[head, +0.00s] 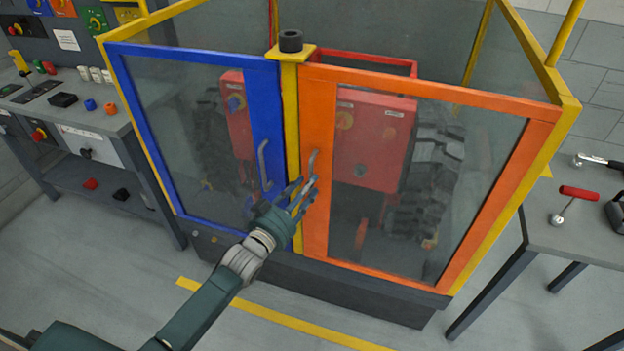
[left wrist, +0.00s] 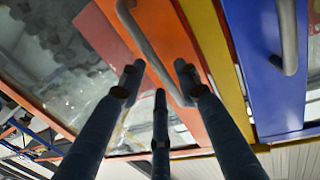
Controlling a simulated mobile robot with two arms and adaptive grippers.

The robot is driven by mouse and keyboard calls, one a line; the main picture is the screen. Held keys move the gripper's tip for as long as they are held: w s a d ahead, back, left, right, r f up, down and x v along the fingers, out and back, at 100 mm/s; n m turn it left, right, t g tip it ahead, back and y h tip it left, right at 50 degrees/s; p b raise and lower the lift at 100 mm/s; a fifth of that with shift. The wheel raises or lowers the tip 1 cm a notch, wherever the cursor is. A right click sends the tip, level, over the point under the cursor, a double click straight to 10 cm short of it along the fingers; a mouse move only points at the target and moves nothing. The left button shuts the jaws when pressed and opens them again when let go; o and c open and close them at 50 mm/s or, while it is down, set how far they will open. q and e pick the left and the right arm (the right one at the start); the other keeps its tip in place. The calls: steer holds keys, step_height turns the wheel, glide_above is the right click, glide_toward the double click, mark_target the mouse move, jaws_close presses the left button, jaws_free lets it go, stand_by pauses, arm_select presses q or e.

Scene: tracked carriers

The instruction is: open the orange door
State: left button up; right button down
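The orange door (head: 318,195) is a framed glass panel on the right half of a yellow-posted enclosure, and it looks shut. Its grey bar handle (head: 312,164) is upright near the door's left edge; the handle also shows in the left wrist view (left wrist: 148,45). My left gripper (head: 303,190) is at the lower part of this handle, with its fingers pointing at the door. In the left wrist view its three dark fingers (left wrist: 160,82) are spread apart, with the handle's end between their tips. Contact cannot be told. My right gripper is out of view.
A blue door (head: 266,110) with its own grey handle (head: 263,164) is just left of the yellow post (head: 291,90). Red machinery (head: 372,140) stands behind the glass. A workbench (head: 90,105) is at left, a table (head: 575,235) at right. The floor in front is clear.

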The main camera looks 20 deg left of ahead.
arm_select(q)
steer(key=shift+x, duration=1.55)
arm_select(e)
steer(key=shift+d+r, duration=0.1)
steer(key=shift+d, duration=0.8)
arm_select(q)
steer(key=shift+c, duration=0.2)
jaws_close()
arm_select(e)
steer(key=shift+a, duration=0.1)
